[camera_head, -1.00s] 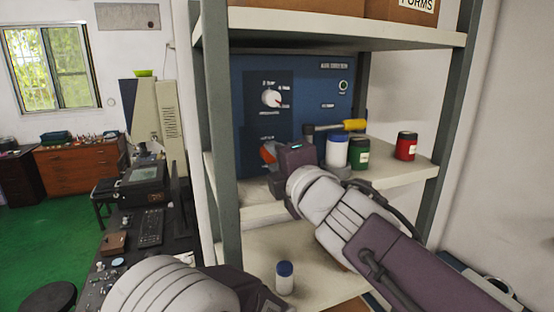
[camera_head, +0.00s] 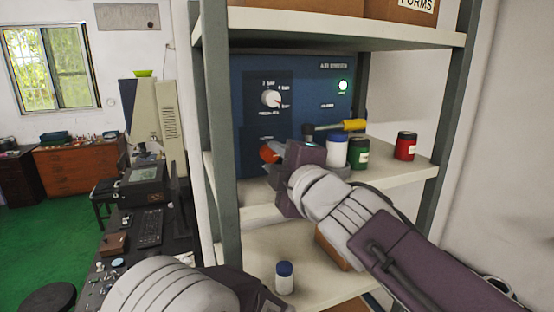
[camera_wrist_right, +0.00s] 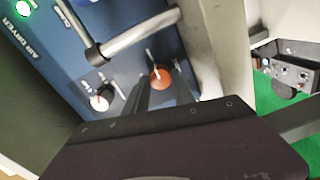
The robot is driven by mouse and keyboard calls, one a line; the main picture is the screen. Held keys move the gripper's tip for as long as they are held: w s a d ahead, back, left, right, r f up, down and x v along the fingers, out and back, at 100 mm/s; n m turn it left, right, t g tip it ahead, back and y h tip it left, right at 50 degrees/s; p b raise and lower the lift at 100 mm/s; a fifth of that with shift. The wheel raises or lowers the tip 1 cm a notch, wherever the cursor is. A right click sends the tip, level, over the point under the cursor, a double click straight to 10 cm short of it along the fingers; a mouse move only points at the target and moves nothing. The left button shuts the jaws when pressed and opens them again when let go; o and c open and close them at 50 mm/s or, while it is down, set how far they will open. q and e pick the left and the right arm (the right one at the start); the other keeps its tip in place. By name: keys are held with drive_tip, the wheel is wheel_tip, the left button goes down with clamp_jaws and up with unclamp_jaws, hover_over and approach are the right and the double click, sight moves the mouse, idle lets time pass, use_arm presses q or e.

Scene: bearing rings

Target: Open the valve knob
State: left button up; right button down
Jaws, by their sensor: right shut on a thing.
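The valve knob (camera_head: 268,152) is red-orange and sits low on the front of the blue air dryer panel (camera_head: 312,100), on the shelf. My right gripper (camera_head: 283,153) is at the knob, with its fingers shut on it. In the right wrist view the knob (camera_wrist_right: 161,79) shows between the two dark fingertips (camera_wrist_right: 160,84). A round light (camera_head: 343,85) on the panel glows green. A white dial (camera_head: 270,98) with a red mark sits above the knob. Of my left arm only white and dark links show at the bottom of the head view; its gripper cannot be made out.
A pipe with a yellow end (camera_head: 354,125) juts from the panel. A white jar with a blue lid (camera_head: 336,152), a green jar (camera_head: 359,154) and a red jar (camera_head: 406,146) stand right of my gripper. Shelf posts (camera_head: 218,130) frame the left side.

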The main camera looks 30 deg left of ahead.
drive_tip(key=shift+r, duration=0.2)
drive_tip(key=c, duration=1.2)
unclamp_jaws()
drive_tip(key=shift+o, duration=0.8)
drive_tip(key=shift+w+a+f, duration=0.1)
drive_tip(key=shift+a+f, duration=0.05)
drive_tip(key=shift+a, duration=0.15)
drive_tip(key=b+v, duration=0.2)
drive_tip(key=v, duration=0.7)
drive_tip(key=shift+a, duration=0.1)
